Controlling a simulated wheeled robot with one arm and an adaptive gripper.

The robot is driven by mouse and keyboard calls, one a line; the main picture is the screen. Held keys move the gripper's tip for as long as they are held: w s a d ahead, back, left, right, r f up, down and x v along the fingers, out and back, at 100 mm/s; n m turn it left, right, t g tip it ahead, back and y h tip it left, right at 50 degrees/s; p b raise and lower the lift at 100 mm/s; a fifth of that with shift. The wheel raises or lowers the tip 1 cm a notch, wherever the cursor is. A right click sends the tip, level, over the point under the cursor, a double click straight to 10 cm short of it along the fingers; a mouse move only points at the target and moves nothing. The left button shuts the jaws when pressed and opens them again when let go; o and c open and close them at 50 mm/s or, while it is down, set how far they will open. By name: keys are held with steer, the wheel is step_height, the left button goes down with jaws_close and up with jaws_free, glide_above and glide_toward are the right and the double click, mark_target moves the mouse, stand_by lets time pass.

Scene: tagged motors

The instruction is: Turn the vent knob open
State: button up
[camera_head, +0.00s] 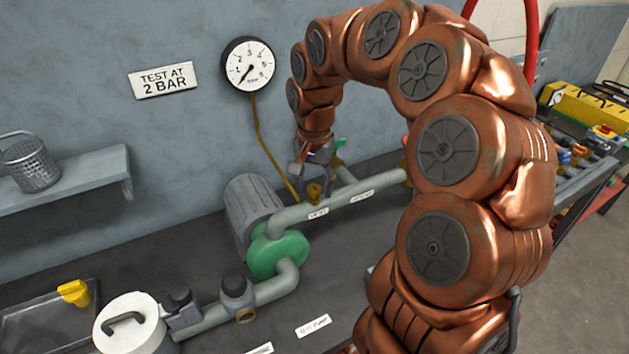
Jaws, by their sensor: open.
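The grey pipe (345,195) runs right from the green pump (278,250) and carries two small white labels. The left label (318,212) seems to read VENT, but it is too small to be sure. A small brass fitting (314,193) stands on the pipe just above that label; it looks like the vent knob. My gripper (313,177) points down right over this fitting, its jaws open. I cannot tell whether the fingers touch it or stand around it. A green handle (340,142) shows behind my gripper, partly hidden.
A round gauge (249,65) and a TEST AT 2 BAR sign (163,80) are on the wall. A shelf (80,178) with a mesh basket (30,162) is at left. My arm hides the bench's right part.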

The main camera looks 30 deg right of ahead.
steer(key=shift+c, duration=0.2)
jaws_close()
stand_by(0.3)
steer(key=shift+f+n+b, duration=0.1)
steer(key=shift+n+b, duration=0.2)
steer(key=shift+b, duration=0.1)
steer(key=n+b, duration=0.2)
steer(key=shift+n, duration=0.4)
steer(key=n+b, duration=0.2)
steer(key=n, duration=0.3)
steer(key=shift+n, duration=0.3)
steer(key=n+b, duration=0.1)
steer(key=n, duration=0.3)
steer(key=shift+n, duration=2.4)
